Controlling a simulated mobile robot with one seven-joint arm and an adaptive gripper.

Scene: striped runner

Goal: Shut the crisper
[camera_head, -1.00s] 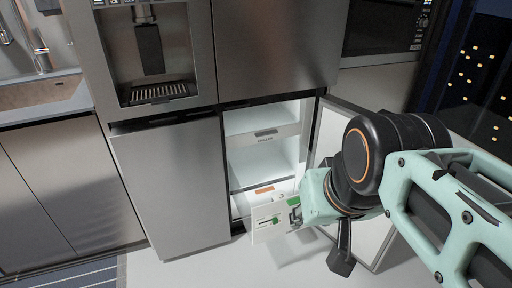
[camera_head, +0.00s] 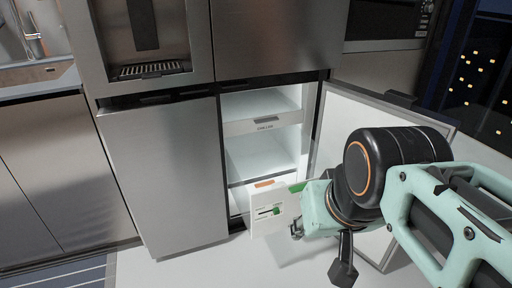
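The crisper (camera_head: 265,215) is a white drawer low in the open refrigerator compartment. Its pale front, with a green-marked slider, stands out past the compartment opening. My gripper (camera_head: 297,229) is at the right end of this front, close to it. Its dark fingertips are small and partly hidden by the pale green wrist, so I cannot tell whether they touch the front or are open. The drawer's right side is hidden behind my arm.
The refrigerator door (camera_head: 385,103) stands open on the right, behind my arm. A chiller drawer (camera_head: 265,126) sits above the crisper. The closed left door (camera_head: 165,180) is beside the opening. Bare pale floor (camera_head: 200,268) lies in front.

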